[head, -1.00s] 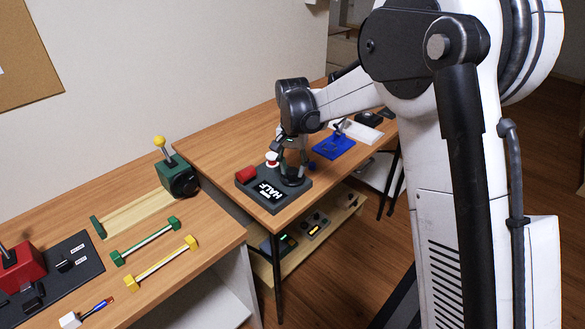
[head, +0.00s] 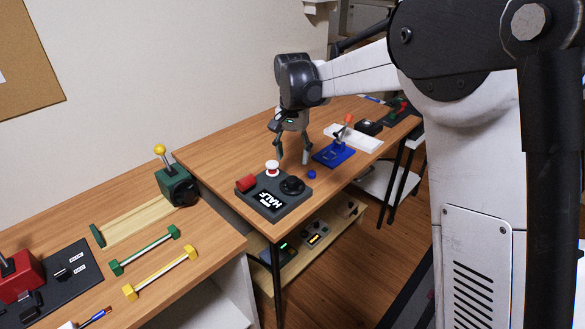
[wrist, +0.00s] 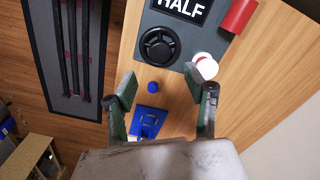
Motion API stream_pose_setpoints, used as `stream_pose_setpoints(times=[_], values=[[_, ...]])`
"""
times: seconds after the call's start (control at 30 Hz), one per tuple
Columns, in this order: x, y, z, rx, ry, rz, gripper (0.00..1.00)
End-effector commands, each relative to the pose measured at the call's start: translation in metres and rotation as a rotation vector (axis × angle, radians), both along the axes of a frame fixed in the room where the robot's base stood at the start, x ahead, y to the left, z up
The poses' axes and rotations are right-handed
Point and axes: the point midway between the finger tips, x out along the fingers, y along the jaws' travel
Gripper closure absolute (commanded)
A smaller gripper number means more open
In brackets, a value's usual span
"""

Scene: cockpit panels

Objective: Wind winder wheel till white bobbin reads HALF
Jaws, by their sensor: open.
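The winder is a dark grey panel (head: 275,212) on the near end of the far desk. Its black winder wheel (head: 292,186) is uncovered and also shows in the wrist view (wrist: 159,46). A white bobbin (head: 272,168) with a red part stands beside the wheel; in the wrist view it (wrist: 206,66) is near one fingertip. The panel's white lettering (head: 272,198) reads HALF. My gripper (head: 292,158) is open and empty, above the desk just beyond the panel. In the wrist view its fingers (wrist: 165,88) are spread, with the wheel ahead of them.
A red cylinder (head: 246,184) sits on the panel's left corner. A small blue knob (head: 311,174) and a blue plate (head: 334,154) lie beyond the panel. The nearer desk holds a green box with a yellow-knobbed lever (head: 176,183), and green and yellow bars. A lower shelf carries small devices.

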Motion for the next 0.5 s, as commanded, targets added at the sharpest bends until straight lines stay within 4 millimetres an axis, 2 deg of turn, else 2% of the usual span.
stream_pose_setpoints(times=[0.1,0.2,0.5], values=[[0.000,0.000,0.019,0.000,0.000,0.000,0.52],[0.000,0.000,0.029,0.000,0.000,0.000,0.52],[0.000,0.000,0.038,0.000,0.000,0.000,0.52]])
